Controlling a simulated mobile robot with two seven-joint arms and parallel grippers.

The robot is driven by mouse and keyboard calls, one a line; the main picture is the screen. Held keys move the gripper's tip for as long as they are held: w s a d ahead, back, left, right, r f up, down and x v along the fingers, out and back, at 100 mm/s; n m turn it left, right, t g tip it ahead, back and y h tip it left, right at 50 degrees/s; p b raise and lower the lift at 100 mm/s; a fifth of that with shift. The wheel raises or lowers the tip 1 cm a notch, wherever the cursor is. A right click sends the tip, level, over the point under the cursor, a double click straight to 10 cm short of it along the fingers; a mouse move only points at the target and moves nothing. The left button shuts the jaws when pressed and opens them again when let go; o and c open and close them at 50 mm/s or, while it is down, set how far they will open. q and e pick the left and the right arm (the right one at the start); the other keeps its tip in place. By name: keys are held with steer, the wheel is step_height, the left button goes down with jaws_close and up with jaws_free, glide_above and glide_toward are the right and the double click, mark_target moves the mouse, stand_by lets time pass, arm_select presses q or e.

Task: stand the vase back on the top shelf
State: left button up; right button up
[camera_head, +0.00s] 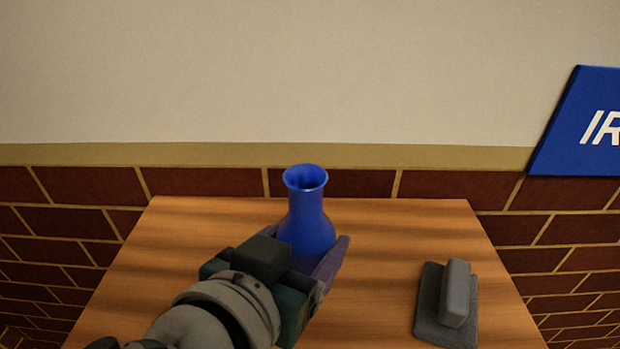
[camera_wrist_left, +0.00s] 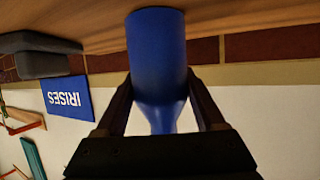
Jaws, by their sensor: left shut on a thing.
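The blue vase (camera_head: 306,222) has a flared rim and is upright over the wooden shelf top (camera_head: 200,235), near the middle of its far part. My left gripper (camera_head: 318,252) comes in from the lower left and is shut on the vase, one finger showing along its right side. In the left wrist view, which is turned over, the vase (camera_wrist_left: 157,50) sits between both fingers (camera_wrist_left: 158,88), its base end towards the wood (camera_wrist_left: 80,20). I cannot tell whether the base touches the wood. My right gripper is not in view.
A grey block on a flat grey base (camera_head: 455,295) stands on the wood at the right. A blue sign (camera_head: 585,130) hangs on the wall at the right; it reads "IRISES" in the wrist view (camera_wrist_left: 68,97). The wood left of the vase and between vase and block is clear.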

arm_select(q)
jaws_close()
steer(key=shift+r, duration=0.1)
stand_by(0.3)
